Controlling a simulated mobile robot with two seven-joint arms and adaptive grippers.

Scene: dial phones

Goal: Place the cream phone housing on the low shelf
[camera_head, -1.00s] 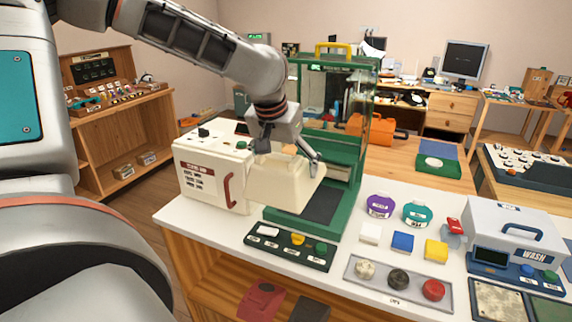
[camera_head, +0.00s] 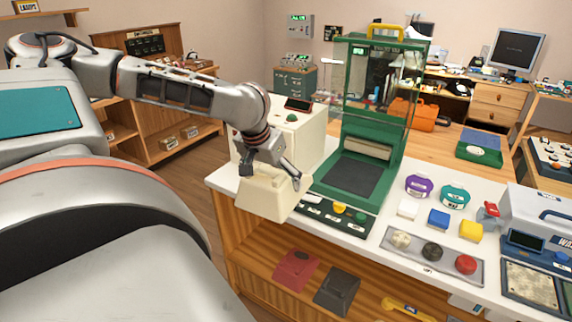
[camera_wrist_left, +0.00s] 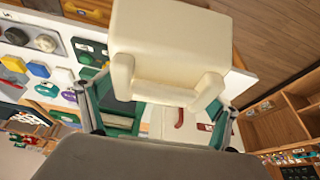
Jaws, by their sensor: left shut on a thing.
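The cream phone housing (camera_head: 265,198) is held in my left gripper (camera_head: 271,172), in front of the counter's near left edge in the head view. It hides part of that edge. In the left wrist view the cream housing (camera_wrist_left: 168,50) fills the upper middle, between the two fingers of my left gripper (camera_wrist_left: 160,102). The low shelf (camera_head: 257,262) is under the counter, below and right of the housing. A red housing (camera_head: 295,268) and a dark grey housing (camera_head: 337,289) lie on it. My right gripper is not in view.
A green press (camera_head: 358,165) and a cream machine (camera_head: 305,138) stand on the white counter (camera_head: 385,222) behind the housing. A yellow handset (camera_head: 405,308) lies further right on the shelf. The shelf's left end looks bare.

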